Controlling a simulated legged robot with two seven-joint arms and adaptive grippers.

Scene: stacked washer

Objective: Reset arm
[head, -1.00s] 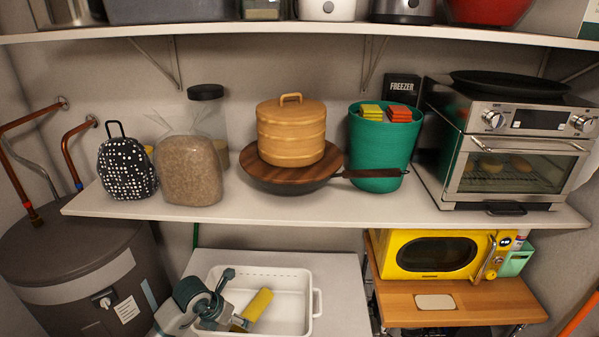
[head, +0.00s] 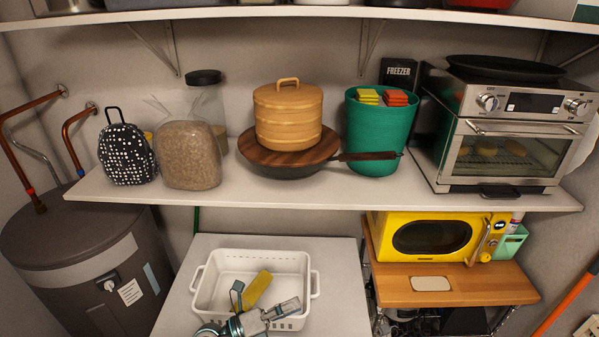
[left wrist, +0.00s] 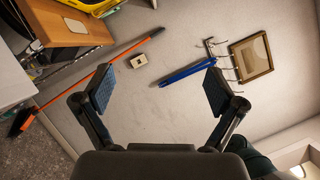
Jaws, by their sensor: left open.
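My left gripper (head: 263,299) is low in the head view, in front of and over the near part of a white basket (head: 208,282). It is open, with its fingers spread. In the left wrist view, both dark blue finger pads of the left gripper (left wrist: 160,90) stand wide apart. A yellow block-like object (head: 257,288) shows in the basket beside the fingers. I cannot tell whether the gripper touches the basket. My right gripper is not in view.
A white shelf (head: 400,196) above holds a pan, steamer, green bin and toaster oven. A yellow microwave (head: 432,236) sits on a wooden-topped cart (head: 490,288) at right. The wrist view shows an orange-handled broom (left wrist: 90,80), a blue object (left wrist: 186,72) and a frame (left wrist: 251,58).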

